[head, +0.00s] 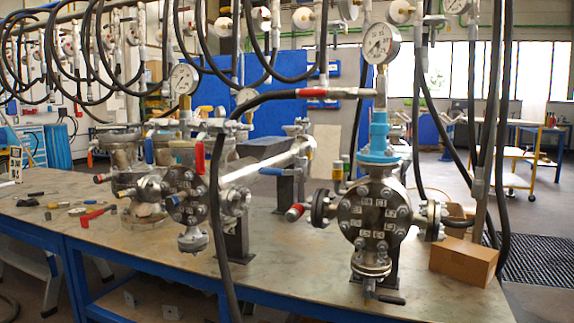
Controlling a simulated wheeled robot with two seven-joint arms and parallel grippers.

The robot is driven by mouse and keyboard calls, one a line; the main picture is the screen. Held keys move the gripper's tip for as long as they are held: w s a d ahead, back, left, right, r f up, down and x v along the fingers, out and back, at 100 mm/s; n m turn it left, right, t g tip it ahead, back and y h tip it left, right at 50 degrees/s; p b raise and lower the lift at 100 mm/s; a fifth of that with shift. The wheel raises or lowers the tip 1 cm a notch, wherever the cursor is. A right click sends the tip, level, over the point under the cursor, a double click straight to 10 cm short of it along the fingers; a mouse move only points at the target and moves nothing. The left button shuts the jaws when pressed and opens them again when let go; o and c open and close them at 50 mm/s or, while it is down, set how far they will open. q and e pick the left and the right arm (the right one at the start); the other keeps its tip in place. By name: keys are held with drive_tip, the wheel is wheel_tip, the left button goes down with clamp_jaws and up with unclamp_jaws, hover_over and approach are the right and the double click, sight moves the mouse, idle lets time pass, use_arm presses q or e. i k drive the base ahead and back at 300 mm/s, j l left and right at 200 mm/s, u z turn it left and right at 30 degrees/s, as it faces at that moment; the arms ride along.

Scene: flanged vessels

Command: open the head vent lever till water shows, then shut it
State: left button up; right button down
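A flanged vessel (374,215) with a bolted, labelled round face stands upright at the right of the bench, with a blue fitting (378,138) and a pressure gauge (380,43) above it. A black lever (390,298) sits at its bottom outlet. A second flanged vessel (187,197) lies sideways at centre left, with a red lever (200,158) upright near it. I cannot tell which lever is the head vent. No water shows. Neither of my grippers is in view.
The bench (130,240) has a blue frame. Loose fittings and a red tool (97,214) lie at its left. A cardboard box (463,260) sits beside the right vessel. Black hoses (217,220) hang in front of and around the vessels. The front middle of the bench is mostly clear.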

sight(264, 170)
drive_tip(key=i+l+z, duration=0.1)
drive_tip(key=i+l, duration=0.6)
